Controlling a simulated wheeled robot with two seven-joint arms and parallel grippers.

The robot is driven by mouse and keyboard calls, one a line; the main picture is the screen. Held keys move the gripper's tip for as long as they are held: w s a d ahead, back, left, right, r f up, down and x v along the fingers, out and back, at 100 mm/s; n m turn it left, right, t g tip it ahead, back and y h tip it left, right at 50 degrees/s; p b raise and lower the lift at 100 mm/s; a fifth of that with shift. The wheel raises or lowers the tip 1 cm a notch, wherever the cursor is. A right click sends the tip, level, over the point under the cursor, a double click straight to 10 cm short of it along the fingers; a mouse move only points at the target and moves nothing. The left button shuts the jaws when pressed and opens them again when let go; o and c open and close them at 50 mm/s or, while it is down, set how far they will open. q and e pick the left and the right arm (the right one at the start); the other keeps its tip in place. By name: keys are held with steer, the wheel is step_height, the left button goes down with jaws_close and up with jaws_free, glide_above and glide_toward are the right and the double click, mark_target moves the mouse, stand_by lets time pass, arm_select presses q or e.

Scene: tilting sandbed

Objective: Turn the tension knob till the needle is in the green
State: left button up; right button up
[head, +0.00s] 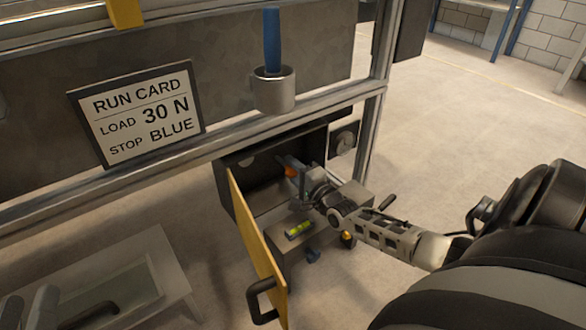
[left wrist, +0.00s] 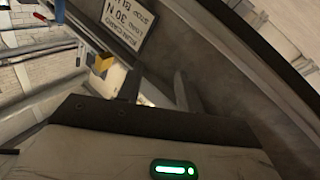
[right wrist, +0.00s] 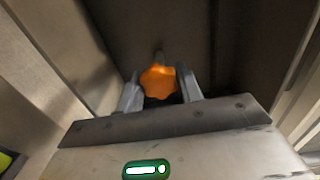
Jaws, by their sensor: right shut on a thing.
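The orange star-shaped tension knob (right wrist: 158,82) sits on a short shaft at the back of the open box. It also shows as a small orange spot in the head view (head: 290,172). My right gripper (right wrist: 160,92) reaches into the box with its fingers on either side of the knob, shut on it. A round dial (head: 344,141) is mounted just right of the box; its needle and any green band are too small to read. My left gripper (head: 27,303) is at the lower left of the head view, its fingers apart and empty, away from the box.
The box's yellow door (head: 254,235) hangs open on the left. A green level vial (head: 299,230) lies on the ledge below the opening. A run card (head: 138,113) reads load 30 N, stop blue. A cup (head: 273,90) holds a blue-handled thing. Floor at right is clear.

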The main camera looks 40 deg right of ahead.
steer(key=m+b, duration=0.1)
steer(key=m, duration=0.2)
steer(key=shift+f, duration=0.15)
arm_select(q)
steer(key=shift+w+a+r+m+t+h+b, duration=0.1)
steer(key=shift+r+m+t+h+b, duration=0.15)
steer(key=shift+r+m+t+h, duration=0.6)
steer(key=shift+w+r+m+t+h+b, duration=0.2)
steer(key=shift+r+m+h, duration=0.25)
steer(key=shift+r+m, duration=0.75)
arm_select(e)
steer(key=shift+m, duration=1.4)
arm_select(q)
steer(key=shift+s+r, duration=0.1)
arm_select(e)
steer(key=o, duration=0.9)
